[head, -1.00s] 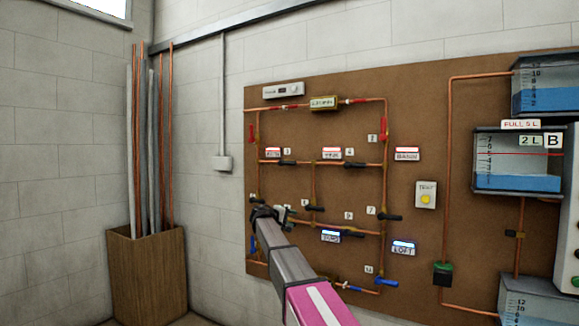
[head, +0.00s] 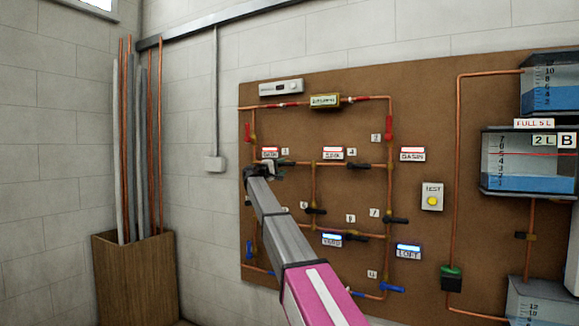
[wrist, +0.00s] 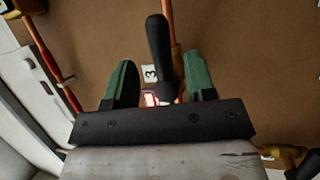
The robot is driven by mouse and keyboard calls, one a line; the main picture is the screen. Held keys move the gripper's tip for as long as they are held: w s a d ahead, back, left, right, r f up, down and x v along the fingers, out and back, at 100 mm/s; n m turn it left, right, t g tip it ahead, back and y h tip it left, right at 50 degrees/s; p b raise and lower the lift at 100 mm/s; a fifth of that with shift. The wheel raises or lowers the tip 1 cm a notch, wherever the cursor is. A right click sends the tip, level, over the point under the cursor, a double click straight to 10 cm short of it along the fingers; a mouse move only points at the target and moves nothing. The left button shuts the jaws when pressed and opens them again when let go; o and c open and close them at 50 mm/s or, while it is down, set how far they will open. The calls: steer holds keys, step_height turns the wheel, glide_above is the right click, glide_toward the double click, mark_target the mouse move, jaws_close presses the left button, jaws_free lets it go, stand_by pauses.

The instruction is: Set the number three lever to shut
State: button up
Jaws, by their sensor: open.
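The number three lever (wrist: 156,45) has a black handle. In the wrist view it lies roughly in line with the copper pipe behind it, beside the white tag "3" (wrist: 150,73). The same tag shows in the head view (head: 285,152). My gripper (wrist: 158,68) is open, with one green finger on each side of the handle and visible gaps to it. In the head view my gripper (head: 267,169) is at the upper left of the pipework, just below the tag, and covers part of the lever.
The brown board (head: 425,110) carries copper pipes and several other levers, such as the red one by tag 2 (head: 388,128) and the black one by tag 7 (head: 396,220). Water tanks (head: 528,163) are at the right. A wooden bin of pipes (head: 135,275) stands at the left.

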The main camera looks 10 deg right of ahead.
mark_target(288, 165)
steer(key=x, duration=0.5)
jaws_close()
steer(key=shift+f+m, duration=0.15)
steer(key=shift+m, duration=0.15)
steer(key=w+a+f+m+y, duration=0.1)
steer(key=a+f+m+y, duration=0.1)
steer(key=m, duration=0.5)
steer(key=w+a+f+m+g+y, duration=0.1)
steer(key=w+a+f+m+y, duration=0.1)
steer(key=m+y, duration=0.3)
steer(key=shift+a+f+m, duration=0.2)
steer(key=shift+f+m, duration=0.5)
steer(key=shift+m, duration=0.4)
steer(key=shift+w+a, duration=0.1)
steer(key=shift+w, duration=0.1)
